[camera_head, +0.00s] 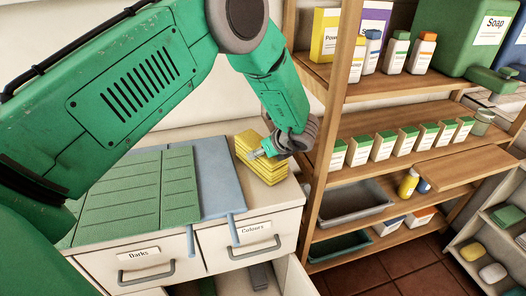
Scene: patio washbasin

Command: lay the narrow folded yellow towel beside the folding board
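The yellow towel (262,174) is a narrow, thick folded stack on the right end of the cabinet top. It lies just right of the folding board (137,196), which has green ribbed panels and a blue panel (215,180). My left arm reaches in from the left, over the board. My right gripper is not in view.
The cabinet (280,205) has drawers labelled Darks and Colours, with a partly open space below. A wooden shelf unit (327,130) stands close on the right, holding boxes, bottles, trays (352,199) and a large green soap container (470,38). Its upright is near my gripper.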

